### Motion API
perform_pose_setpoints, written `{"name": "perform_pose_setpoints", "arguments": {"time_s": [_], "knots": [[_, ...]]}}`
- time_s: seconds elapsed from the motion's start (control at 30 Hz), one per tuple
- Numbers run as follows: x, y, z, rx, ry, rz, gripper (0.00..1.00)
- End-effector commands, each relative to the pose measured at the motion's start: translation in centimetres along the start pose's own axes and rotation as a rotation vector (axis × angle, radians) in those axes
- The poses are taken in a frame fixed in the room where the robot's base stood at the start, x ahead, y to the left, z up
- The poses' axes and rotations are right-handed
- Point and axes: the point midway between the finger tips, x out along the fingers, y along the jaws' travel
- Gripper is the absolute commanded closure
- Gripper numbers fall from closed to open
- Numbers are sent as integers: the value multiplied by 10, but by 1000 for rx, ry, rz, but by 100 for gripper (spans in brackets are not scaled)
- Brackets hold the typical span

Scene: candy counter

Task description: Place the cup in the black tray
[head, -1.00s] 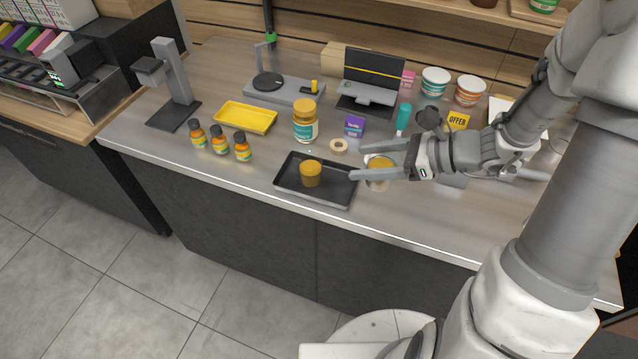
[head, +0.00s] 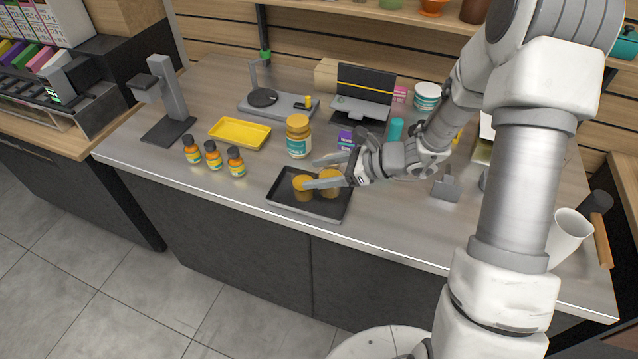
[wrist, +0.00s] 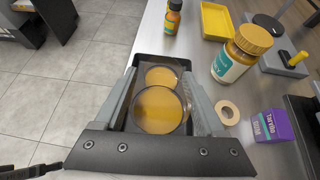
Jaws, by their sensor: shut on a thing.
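My gripper (head: 312,173) is shut on a cup (head: 329,183) with orange-yellow contents, and holds it over the right part of the black tray (head: 284,197). I cannot tell whether its base touches the tray floor. In the wrist view the held cup (wrist: 160,108) looks upright between the two fingers. A second, similar cup (head: 302,188) stands in the tray to its left, partly behind a finger. That second cup (wrist: 161,76) shows just beyond the held one in the wrist view; whether they touch is unclear.
Three orange bottles (head: 213,154) and a yellow tray (head: 240,133) stand to the left. A yellow-lidded jar (head: 299,138), a purple box (head: 346,139) and a tape roll (wrist: 227,112) are close behind the black tray. The counter's front edge runs just before it.

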Motion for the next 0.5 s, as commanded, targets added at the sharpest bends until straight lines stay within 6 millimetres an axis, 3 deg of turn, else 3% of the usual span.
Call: {"name": "perform_pose_setpoints", "arguments": {"time_s": [0.3,0.5], "knots": [[18,-1,-31,4,0,1,88],[20,-1,-35,0,0,0,88]]}}
